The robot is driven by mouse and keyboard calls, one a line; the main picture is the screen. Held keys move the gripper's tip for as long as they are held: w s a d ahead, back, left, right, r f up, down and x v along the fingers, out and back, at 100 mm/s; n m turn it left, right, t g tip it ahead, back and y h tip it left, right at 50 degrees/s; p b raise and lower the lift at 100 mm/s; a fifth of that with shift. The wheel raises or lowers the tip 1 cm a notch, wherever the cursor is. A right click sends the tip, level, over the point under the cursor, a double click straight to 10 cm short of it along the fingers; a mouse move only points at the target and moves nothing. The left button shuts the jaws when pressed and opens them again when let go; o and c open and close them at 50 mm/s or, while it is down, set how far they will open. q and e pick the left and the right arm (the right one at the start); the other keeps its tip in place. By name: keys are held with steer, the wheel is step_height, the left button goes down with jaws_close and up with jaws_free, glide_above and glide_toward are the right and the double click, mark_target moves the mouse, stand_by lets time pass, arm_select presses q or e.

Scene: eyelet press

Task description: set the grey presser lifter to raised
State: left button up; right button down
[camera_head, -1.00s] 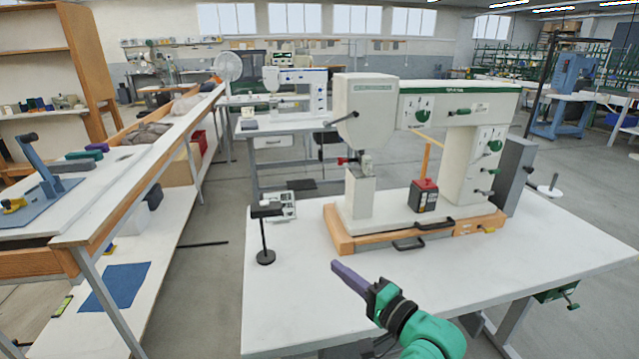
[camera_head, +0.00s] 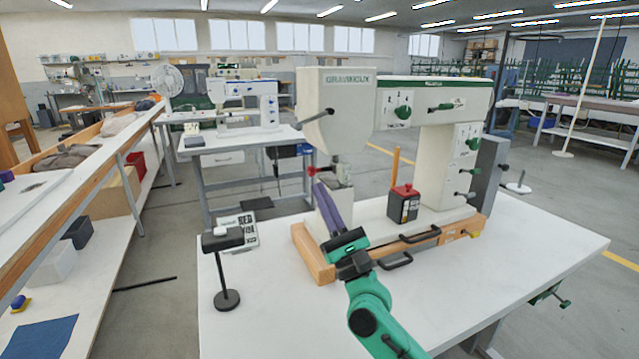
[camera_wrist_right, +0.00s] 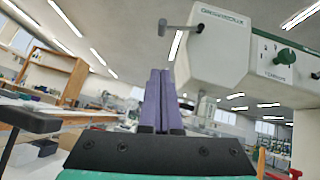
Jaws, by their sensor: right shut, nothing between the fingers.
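The white eyelet press (camera_head: 340,97) stands on a wooden-edged base on the white table. A grey lever (camera_head: 318,113), which looks like the presser lifter, sticks out at the lower left of its head and slants slightly. The same lever shows in the right wrist view (camera_wrist_right: 176,27), above and right of the fingertips. My right gripper (camera_head: 322,188) is shut and empty, its purple fingers pointing up in front of the press column, below the lever and apart from it. My left gripper is not in view.
Green knobs (camera_head: 403,112) are on the press arm. A black stand (camera_head: 226,270) is left of the base. The table's front right is clear.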

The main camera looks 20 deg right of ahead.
mark_target(312, 119)
steer(key=w+a+r+p, duration=0.2)
steer(key=w+r+p, duration=0.2)
steer(key=r, duration=0.5)
steer(key=shift+w+p, duration=0.4)
steer(key=shift+p, duration=0.25)
steer(key=shift+a+r, duration=0.1)
steer(key=shift+r, duration=0.05)
